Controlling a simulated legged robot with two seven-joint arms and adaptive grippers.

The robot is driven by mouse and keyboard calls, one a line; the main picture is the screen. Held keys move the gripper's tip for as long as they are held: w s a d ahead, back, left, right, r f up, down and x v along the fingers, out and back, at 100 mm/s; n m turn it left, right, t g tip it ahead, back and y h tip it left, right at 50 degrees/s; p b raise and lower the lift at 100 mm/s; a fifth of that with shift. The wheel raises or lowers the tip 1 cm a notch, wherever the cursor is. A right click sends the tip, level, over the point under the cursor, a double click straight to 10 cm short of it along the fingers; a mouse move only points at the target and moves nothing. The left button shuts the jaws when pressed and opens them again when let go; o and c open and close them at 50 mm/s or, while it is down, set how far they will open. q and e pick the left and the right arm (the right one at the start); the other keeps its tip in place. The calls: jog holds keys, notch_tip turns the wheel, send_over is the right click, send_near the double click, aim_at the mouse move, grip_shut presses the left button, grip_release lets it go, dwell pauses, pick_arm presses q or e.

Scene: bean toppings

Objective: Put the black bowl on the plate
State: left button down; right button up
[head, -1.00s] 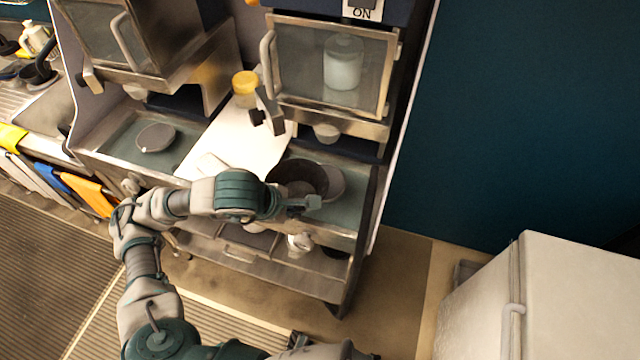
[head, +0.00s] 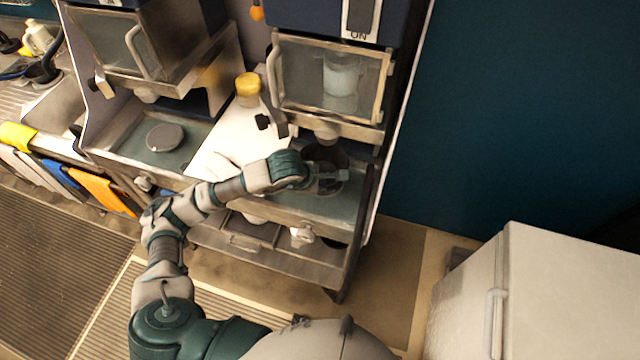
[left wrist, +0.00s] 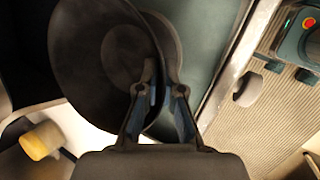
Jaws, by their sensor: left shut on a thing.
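The black bowl (head: 325,154) is in the right bay of the dispenser, under its spout. In the left wrist view the bowl (left wrist: 84,55) fills the upper left, tilted to that camera. My left gripper (head: 338,176) is shut on the bowl's near rim; its fingers (left wrist: 160,92) pinch the rim in the left wrist view. A grey-brown rounded edge beside the bowl, probably the plate (left wrist: 171,40), shows there. The bowl and my gripper mostly hide the plate in the head view. I cannot tell whether the bowl touches it. My right gripper is not in view.
The right dispenser's glass box (head: 335,75) and spout (head: 326,132) hang close above the bowl. A yellow-lidded jar (head: 248,88) stands at the back between the bays. A grey disc (head: 165,137) lies in the left bay. The right bay's front right surface is clear.

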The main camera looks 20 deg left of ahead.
pick_arm(q)
jog(key=shift+a+f, duration=0.2)
jog(key=shift+f, duration=0.4)
jog(key=c, duration=1.4)
grip_release()
jog(key=shift+w+d, duration=0.1)
jog(key=shift+d, duration=0.15)
jog(key=shift+c, duration=0.2)
jog(key=shift+o, duration=0.6)
jog(key=shift+d+r, duration=0.1)
jog(key=shift+d, duration=0.25)
jog(key=b+v, duration=0.1)
jog(key=v, duration=1.1)
jog(key=shift+a, duration=0.1)
jog(key=shift+a, duration=0.3)
